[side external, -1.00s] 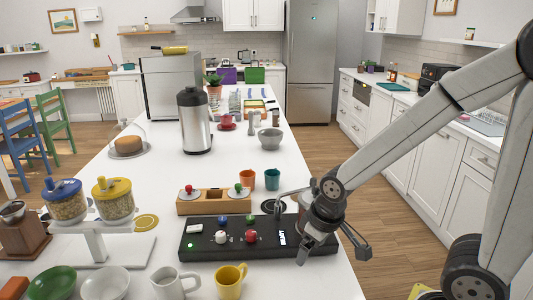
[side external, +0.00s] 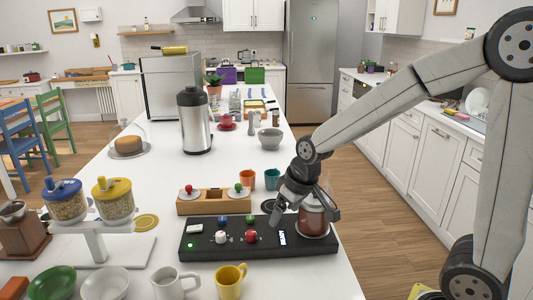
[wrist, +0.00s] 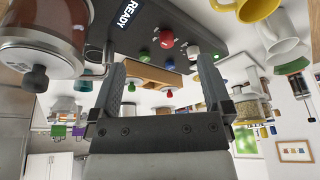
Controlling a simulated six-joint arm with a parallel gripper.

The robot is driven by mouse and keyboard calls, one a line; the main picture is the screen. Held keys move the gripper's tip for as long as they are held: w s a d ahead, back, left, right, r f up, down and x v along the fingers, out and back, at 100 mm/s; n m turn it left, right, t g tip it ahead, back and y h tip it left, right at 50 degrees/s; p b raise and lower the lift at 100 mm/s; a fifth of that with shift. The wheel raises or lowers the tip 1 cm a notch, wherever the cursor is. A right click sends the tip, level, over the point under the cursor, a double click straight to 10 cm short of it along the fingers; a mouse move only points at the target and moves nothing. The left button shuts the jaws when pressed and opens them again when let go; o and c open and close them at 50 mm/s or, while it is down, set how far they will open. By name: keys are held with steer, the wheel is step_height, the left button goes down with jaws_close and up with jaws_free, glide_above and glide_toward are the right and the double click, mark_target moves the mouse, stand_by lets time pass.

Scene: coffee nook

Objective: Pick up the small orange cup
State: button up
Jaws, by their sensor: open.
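The small orange cup (side external: 247,179) stands upright on the white counter behind the black console, just left of a teal cup (side external: 272,180). My gripper (side external: 276,218) is in front of and to the right of the orange cup, over the console's right part, apart from the cup. In the wrist view, which is upside down, my gripper (wrist: 162,78) is open with nothing between its fingers. I cannot make out the orange cup there; a teal patch left of the fingers may be the teal cup.
The black console (side external: 212,243) has several coloured knobs. A glass jar of brown content (side external: 314,218) stands on its right end, close beside my gripper. A wooden block with knobs (side external: 213,204) lies left of the cups. A yellow mug (side external: 230,278) stands in front.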

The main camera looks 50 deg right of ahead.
steer(key=w+d+t, duration=0.2)
steer(key=w+d, duration=0.3)
steer(key=w, duration=0.6)
steer(key=t+h, duration=0.2)
steer(key=t, duration=0.1)
glide_above(249, 179)
steer(key=s+d, duration=0.1)
steer(key=s, duration=0.2)
steer(key=f, duration=0.2)
steer(key=shift+w+f, duration=0.1)
steer(key=shift+f, duration=2.75)
steer(key=shift+x, duration=1.3)
steer(key=shift+f, duration=0.1)
steer(key=shift+x, duration=2.5)
